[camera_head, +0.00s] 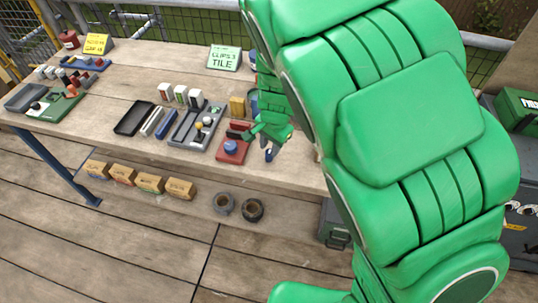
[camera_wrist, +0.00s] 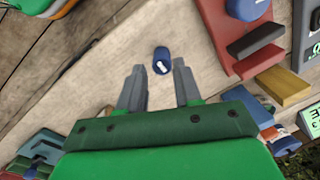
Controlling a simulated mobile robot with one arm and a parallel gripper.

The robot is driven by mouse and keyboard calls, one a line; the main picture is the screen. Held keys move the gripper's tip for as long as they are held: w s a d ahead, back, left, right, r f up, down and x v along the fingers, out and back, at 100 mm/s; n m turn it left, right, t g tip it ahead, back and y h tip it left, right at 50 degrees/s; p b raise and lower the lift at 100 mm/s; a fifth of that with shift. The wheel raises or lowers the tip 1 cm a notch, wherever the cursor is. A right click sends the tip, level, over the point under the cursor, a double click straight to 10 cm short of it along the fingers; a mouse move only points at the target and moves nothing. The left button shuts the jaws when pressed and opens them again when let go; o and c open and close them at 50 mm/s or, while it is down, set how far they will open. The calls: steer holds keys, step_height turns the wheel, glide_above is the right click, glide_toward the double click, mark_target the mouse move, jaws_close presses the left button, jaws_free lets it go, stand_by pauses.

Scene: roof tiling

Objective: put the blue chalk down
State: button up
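The blue chalk (camera_wrist: 162,60) is a short blue cylinder with a pale mark, seen in the wrist view on the bare wooden table top. In the head view, a small blue piece (camera_head: 269,154) shows just below my gripper near the table's front edge. My gripper (camera_wrist: 159,66) is open, with its two grey fingers apart. The chalk appears between and just past the fingertips, with a gap on both sides, touching neither finger. The exact height of the fingertips above the table cannot be told.
A red tray (camera_head: 232,151) with a blue round item lies left of my gripper. A grey tray (camera_head: 187,137) is farther left. A yellow block (camera_head: 237,107) stands behind. A green sign (camera_head: 224,58) reads "clips 3 tile". Boxes (camera_head: 150,183) sit on the lower shelf.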

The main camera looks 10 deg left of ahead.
mark_target(269, 151)
steer(key=shift+w+a+f, duration=0.1)
steer(key=shift+w+f, duration=0.05)
steer(key=shift+f, duration=0.8)
steer(key=shift+w+a+f, duration=0.1)
steer(key=shift+f, duration=0.8)
steer(key=shift+w+a+f, duration=0.1)
steer(key=shift+w+f, duration=0.05)
steer(key=shift+f, duration=0.8)
steer(key=shift+c, duration=0.4)
jaws_close()
